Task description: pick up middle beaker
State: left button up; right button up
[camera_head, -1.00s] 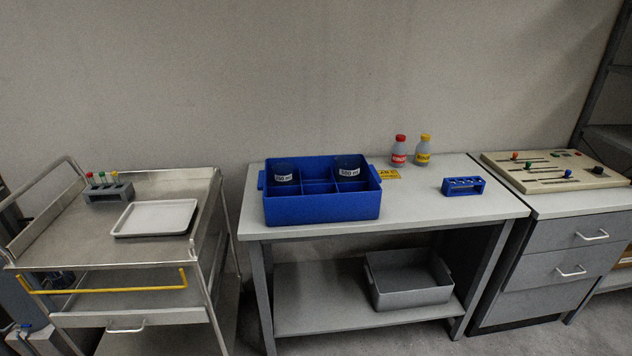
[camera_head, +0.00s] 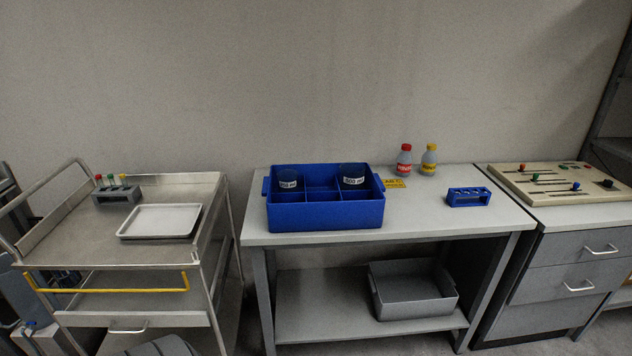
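Two dark beakers with white labels stand in a blue divided crate (camera_head: 325,217) on the grey table. The left beaker (camera_head: 287,179) is in the back left compartment. The other beaker (camera_head: 352,177) is in the back right compartment. The back middle compartment between them looks empty. I see only these two beakers, so I cannot tell which one is the middle beaker. Neither of my grippers is in view.
The table (camera_head: 425,222) also holds red-capped (camera_head: 404,160) and yellow-capped (camera_head: 429,160) bottles, a yellow sign (camera_head: 395,183) and a blue rack (camera_head: 468,197). A cart with a white tray (camera_head: 160,221) and tube rack (camera_head: 117,195) stands left. A grey bin (camera_head: 415,297) sits below. A control panel (camera_head: 555,184) is right.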

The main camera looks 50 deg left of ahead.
aim_at(287, 179)
jog(key=i, duration=1.7)
jog(key=u, duration=1.75)
